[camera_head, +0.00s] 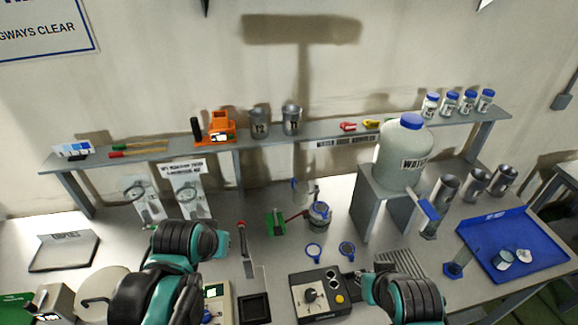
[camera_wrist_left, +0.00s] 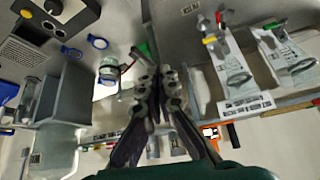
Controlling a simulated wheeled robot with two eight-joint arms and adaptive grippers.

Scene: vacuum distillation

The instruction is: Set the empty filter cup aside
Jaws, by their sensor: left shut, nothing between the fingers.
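A small clear cup-like vessel with blue parts (camera_head: 302,190) stands at the middle back of the bench, beside a round glass vessel with a red arm (camera_head: 319,213). A grey cup (camera_head: 503,258) and a small whitish piece (camera_head: 524,255) lie in the blue tray (camera_head: 480,257) at the right. I cannot tell which of these is the filter cup. My left gripper (camera_wrist_left: 160,85) is shut and empty above the bench, apart from the glassware; its tips are largely hidden in the head view. My right gripper (camera_head: 358,282) is beside the control box; its fingers are too small to read.
A water tank (camera_head: 403,152) stands on a grey stand at the right. The control box (camera_head: 320,294) is in front, with two blue rings (camera_head: 314,252) behind it. A red-topped post (camera_head: 242,228) stands by my left arm. A shelf (camera_head: 350,131) runs along the back.

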